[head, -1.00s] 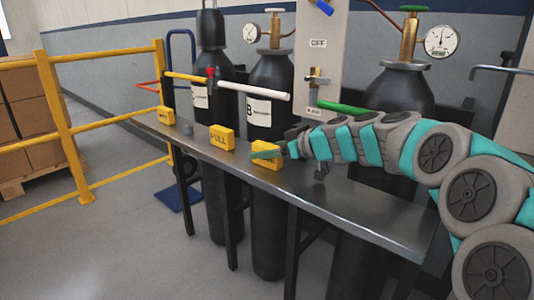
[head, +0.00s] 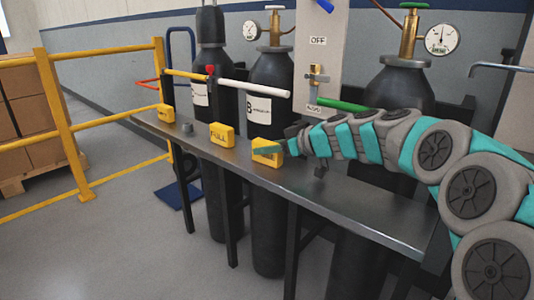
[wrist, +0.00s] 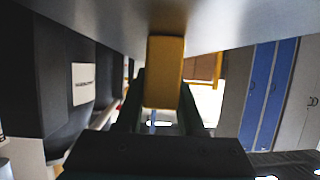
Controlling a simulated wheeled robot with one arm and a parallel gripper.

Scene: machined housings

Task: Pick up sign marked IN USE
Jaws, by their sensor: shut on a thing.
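A yellow block-shaped sign (head: 264,158) is at my gripper (head: 282,150) on the metal shelf, its marking mostly covered by the fingers. In the wrist view the yellow sign (wrist: 165,72) sits between the two fingers of my gripper (wrist: 161,100), which are shut on it. It is at or very close to the shelf surface; I cannot tell if it touches. A second yellow sign (head: 222,135), marked FULL, stands to its left. A third yellow sign (head: 165,113) stands at the far left end; its lettering is too small to read surely.
The narrow metal shelf (head: 350,210) runs in front of dark gas cylinders (head: 270,180). A white bar (head: 255,90) and a green bar (head: 342,105) stick out above the shelf. Yellow railing (head: 60,120) stands at left.

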